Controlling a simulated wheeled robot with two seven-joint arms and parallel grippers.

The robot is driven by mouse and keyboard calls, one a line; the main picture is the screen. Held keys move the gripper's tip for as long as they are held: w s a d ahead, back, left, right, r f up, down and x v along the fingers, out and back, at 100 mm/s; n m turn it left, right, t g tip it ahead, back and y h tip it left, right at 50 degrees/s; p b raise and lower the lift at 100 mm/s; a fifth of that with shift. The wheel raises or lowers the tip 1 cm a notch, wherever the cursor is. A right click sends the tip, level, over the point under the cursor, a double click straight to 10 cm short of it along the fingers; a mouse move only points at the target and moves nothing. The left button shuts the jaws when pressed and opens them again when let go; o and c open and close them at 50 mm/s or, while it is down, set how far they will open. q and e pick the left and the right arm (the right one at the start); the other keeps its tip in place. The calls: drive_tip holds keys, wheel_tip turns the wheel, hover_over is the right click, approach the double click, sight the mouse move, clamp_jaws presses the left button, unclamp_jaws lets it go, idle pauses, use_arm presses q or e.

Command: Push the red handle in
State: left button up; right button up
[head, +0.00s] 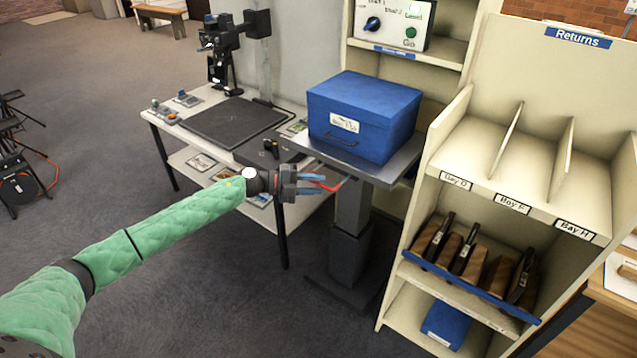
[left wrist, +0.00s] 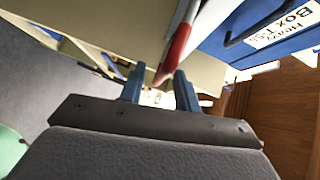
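The red handle (head: 327,187) sticks out from the near left side of the grey pedestal's (head: 352,210) top, just under the platform that carries the blue box. My left gripper (head: 312,182) is at the handle, its fingers pointing toward the pedestal. In the left wrist view the red handle (left wrist: 179,42) continues from a pale shaft, and its tip lies between the two blue fingers (left wrist: 158,80). The fingers are spread, with a gap beside the tip. I cannot tell whether the right-hand finger touches it. My right gripper is not in view.
The blue box (head: 362,118) sits on the pedestal top; its label also shows in the left wrist view (left wrist: 285,28). A white table (head: 160,125) stands behind my left gripper. The returns shelf (head: 450,140) stands to the right. Carpet in front is clear.

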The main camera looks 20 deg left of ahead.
use_arm(q)
drive_tip(key=shift+w+d+f, duration=0.1)
drive_tip(key=shift+w+d, duration=0.15)
drive_tip(key=shift+d, duration=0.3)
clamp_jaws()
